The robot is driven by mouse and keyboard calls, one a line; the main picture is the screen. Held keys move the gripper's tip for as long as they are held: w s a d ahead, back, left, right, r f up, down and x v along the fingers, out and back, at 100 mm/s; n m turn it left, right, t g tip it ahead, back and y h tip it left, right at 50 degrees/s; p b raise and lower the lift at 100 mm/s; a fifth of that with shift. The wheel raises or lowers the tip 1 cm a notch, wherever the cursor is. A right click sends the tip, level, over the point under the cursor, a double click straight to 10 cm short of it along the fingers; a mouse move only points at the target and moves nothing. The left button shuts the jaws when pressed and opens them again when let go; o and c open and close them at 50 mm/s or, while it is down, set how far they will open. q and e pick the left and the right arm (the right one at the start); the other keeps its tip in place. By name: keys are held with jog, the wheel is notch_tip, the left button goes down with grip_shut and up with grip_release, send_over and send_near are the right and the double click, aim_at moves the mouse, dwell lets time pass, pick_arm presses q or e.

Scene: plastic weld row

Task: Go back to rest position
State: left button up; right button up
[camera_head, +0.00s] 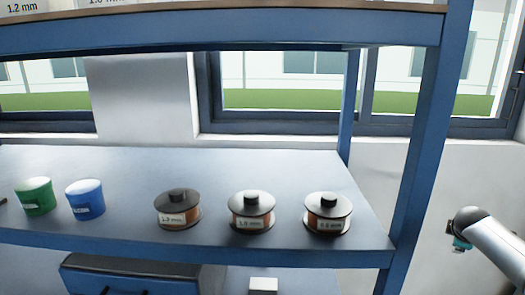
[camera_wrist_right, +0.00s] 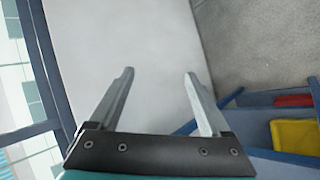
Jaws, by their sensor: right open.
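In the right wrist view my right gripper (camera_wrist_right: 157,85) is open, with nothing between its two fingers. It points toward a plain pale wall (camera_wrist_right: 150,35). In the head view part of my right arm (camera_head: 495,243) shows at the lower right, outside the shelf's right post. My right gripper's fingers do not show in the head view. My left gripper is in neither view.
A blue-framed shelf (camera_head: 270,160) holds three wire spools (camera_head: 177,209), (camera_head: 251,212), (camera_head: 327,213), a green tub (camera_head: 35,197) and a blue tub (camera_head: 86,200). Its right post (camera_head: 428,140) stands near my right arm.

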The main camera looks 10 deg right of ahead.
jog(key=s+d+f+m+g+h, duration=0.1)
jog(key=s+d+f, duration=0.2)
jog(key=s+f, duration=0.55)
jog(key=s+d+f+m+g, duration=0.1)
jog(key=s+d+f, duration=0.2)
jog(key=s+f, duration=0.5)
jog(key=s+d+f+g, duration=0.1)
jog(key=s+d+f, duration=0.1)
jog(key=s, duration=0.9)
jog(key=s+d+f+g, duration=0.1)
jog(key=s+f, duration=0.2)
jog(key=s, duration=0.9)
jog(key=s+a+f+m+y, duration=0.1)
jog(key=s+a+f+y, duration=0.15)
jog(key=a+f, duration=0.85)
jog(key=s+a+f+m+y, duration=0.1)
jog(key=s+a+f+y, duration=0.15)
jog(key=a+f, duration=0.8)
jog(key=s+a+f+m+g+y, duration=0.1)
jog(key=a+f+y, duration=0.1)
jog(key=a, duration=1.4)
jog(key=s+a+f+m+y, duration=0.1)
jog(key=a+y, duration=0.1)
jog(key=a, duration=1.4)
notch_tip(320, 180, down, 24)
jog(key=a+b, duration=0.1)
jog(key=b, duration=2.2)
jog(key=shift+b, duration=0.3)
jog(key=shift+r, duration=0.1)
